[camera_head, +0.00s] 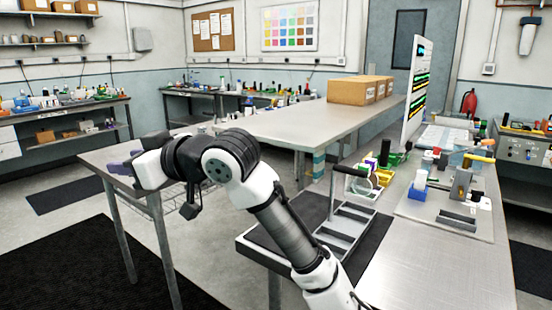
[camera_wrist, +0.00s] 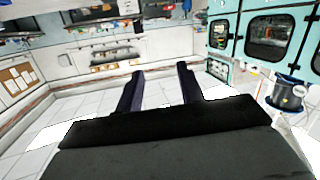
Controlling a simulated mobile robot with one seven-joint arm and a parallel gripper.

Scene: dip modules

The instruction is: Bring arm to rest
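My arm reaches up from the bottom of the head view and bends to the left. My gripper (camera_head: 122,162) is at its left end, over or in front of the left metal table (camera_head: 98,157); I cannot tell how high above the top it is. The gripper also shows in the wrist view (camera_wrist: 157,78), where its two dark fingers stand apart with nothing between them. It is open and empty. The wrist view looks across the white tiled floor toward the far wall.
A grey tray with a handle (camera_head: 338,235) stands right of my arm on the near bench (camera_head: 440,270). Parts and bottles stand farther back there. Cardboard boxes (camera_head: 352,90) sit on the middle table (camera_head: 290,122). A dark bin (camera_wrist: 287,93) stands right in the wrist view.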

